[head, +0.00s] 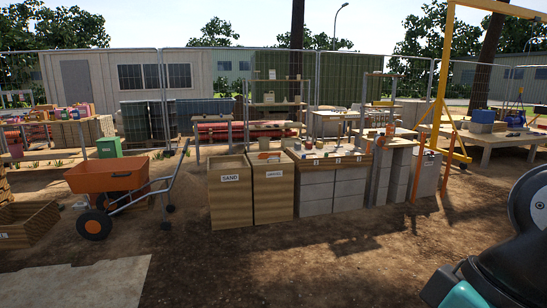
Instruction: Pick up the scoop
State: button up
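I cannot make out a scoop for certain in the head view. A small orange shape (269,156) shows at the top of the right-hand wooden bin, too small to identify. Several small items lie on the block-built workbench (334,187) to the right of the bins, also too small to name surely. My gripper is not in view; only a black and teal part of my arm fills the lower right corner.
A wooden bin labelled SAND (230,196) and a similar labelled bin (273,194) stand mid-view. An orange wheelbarrow (107,176) stands left, near a low wooden box (30,224). A yellow frame (441,90) rises right. Open dirt ground (270,265) lies in front.

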aim_at(269, 155)
jog(key=z, duration=0.25)
jog(key=i, duration=3.2)
jog(key=u, duration=0.15)
jog(key=i, duration=2.15)
jog(key=u, duration=0.7)
jog(key=i, duration=1.85)
jog(key=u, duration=0.3)
